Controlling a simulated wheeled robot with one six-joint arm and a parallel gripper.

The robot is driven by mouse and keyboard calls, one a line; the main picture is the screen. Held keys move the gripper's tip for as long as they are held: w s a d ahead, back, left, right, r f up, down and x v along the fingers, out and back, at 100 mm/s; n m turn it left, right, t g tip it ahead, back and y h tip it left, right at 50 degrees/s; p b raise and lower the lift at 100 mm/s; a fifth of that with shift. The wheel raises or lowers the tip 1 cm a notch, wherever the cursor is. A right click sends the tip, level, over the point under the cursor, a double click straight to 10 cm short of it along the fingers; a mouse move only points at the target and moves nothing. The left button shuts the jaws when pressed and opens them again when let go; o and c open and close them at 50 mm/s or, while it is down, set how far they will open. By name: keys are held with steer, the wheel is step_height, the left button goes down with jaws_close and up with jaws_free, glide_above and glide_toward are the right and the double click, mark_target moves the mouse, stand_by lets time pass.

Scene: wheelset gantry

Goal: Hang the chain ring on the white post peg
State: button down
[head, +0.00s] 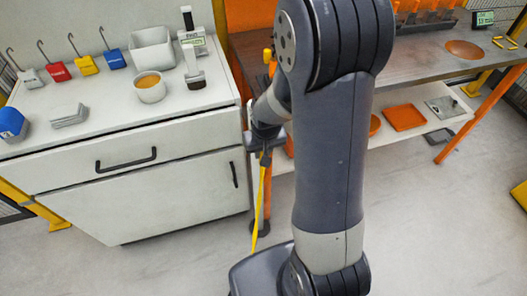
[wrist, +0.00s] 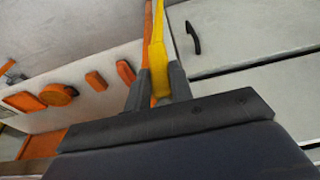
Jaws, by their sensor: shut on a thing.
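My gripper (wrist: 158,88) is shut on a long, narrow yellow thing (wrist: 158,55), which lies between the two dark fingers in the wrist view. In the head view, my gripper (head: 262,143) is partly hidden behind my arm, in front of the gap between the white cabinet and the bench. The yellow thing (head: 259,205) hangs down from it toward the floor. I cannot tell whether it is the chain ring; no ring shape shows. I cannot make out a white post peg in either view.
A white cabinet (head: 150,165) at left carries a white bin (head: 152,48), a cup (head: 149,87), a device with a green display (head: 191,55) and several hooked coloured blocks (head: 86,64). A steel-topped bench (head: 425,62) with orange legs stands at right.

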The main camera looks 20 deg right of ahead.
steer(key=shift+s+f, duration=0.4)
steer(key=shift+f, duration=0.25)
steer(key=c, duration=1.2)
jaws_free()
steer(key=shift+o, duration=0.2)
steer(key=shift+r, duration=0.15)
steer(key=shift+w+r, duration=0.1)
steer(key=shift+r, duration=0.15)
steer(key=p+v, duration=0.1)
steer(key=v, duration=1)
steer(key=shift+w+r, duration=0.15)
steer(key=shift+w, duration=0.2)
steer(key=x, duration=1)
steer(key=shift+f+b, duration=0.35)
steer(key=shift+b, duration=0.05)
